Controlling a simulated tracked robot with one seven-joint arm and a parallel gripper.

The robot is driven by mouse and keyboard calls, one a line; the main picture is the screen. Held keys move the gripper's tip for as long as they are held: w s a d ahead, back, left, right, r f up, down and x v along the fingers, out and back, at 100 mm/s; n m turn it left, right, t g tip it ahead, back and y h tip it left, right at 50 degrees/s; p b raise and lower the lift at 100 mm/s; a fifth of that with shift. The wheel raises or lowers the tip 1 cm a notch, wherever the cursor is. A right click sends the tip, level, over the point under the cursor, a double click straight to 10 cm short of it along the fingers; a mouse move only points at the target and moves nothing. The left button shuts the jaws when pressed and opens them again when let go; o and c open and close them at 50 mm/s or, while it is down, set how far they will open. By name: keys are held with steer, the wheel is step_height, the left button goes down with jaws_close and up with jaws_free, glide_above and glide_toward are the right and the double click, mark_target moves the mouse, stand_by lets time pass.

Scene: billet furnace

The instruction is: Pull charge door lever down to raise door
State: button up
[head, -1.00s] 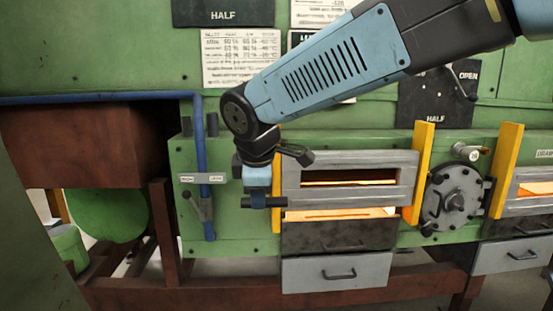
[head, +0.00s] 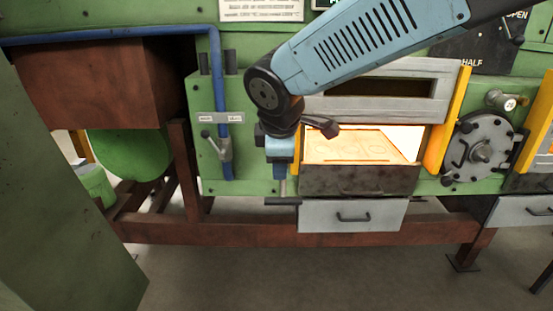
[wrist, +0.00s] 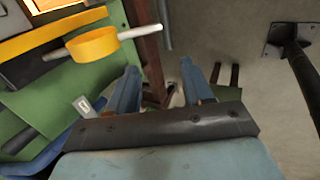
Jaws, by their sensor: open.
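The charge door (head: 375,106), a grey framed panel, is up between yellow posts with the glowing furnace opening showing below it. My gripper (head: 282,170) points down just left of the door. In the wrist view its blue fingers (wrist: 160,88) are apart with nothing between them. A pale rod with a yellow ring (wrist: 92,46) lies left of the fingers, apart from them; it looks like the lever. In the head view a short dark crossbar (head: 283,201) shows under my gripper; whether it is the lever's handle I cannot tell.
A grey drawer (head: 352,216) is below the opening. A round bolted cover (head: 480,146) is at the right. A small labelled lever (head: 222,147) and a blue pipe (head: 226,100) are at the left. A brown beam (head: 250,235) runs low across the front, with bare floor before it.

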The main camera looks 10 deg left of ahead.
steer(key=shift+r, duration=0.1)
steer(key=v, duration=1.3)
steer(key=shift+s+r, duration=0.2)
steer(key=shift+r, duration=0.05)
steer(key=shift+d, duration=0.15)
steer(key=w+d+f+m+h, duration=0.1)
steer(key=w+d+m, duration=0.1)
steer(key=d+m, duration=0.5)
steer(key=w+d+f+m, duration=0.1)
steer(key=d+f+m, duration=0.15)
steer(key=d, duration=0.85)
steer(key=s+d+f+m, duration=0.2)
steer(key=d+m, duration=0.3)
steer(key=d, duration=0.3)
steer(key=s+d+f+m, duration=0.3)
steer(key=d+m, duration=0.3)
steer(key=d, duration=0.2)
steer(key=shift+s+f, duration=0.15)
steer(key=shift+s, duration=0.1)
steer(key=shift+c, duration=0.5)
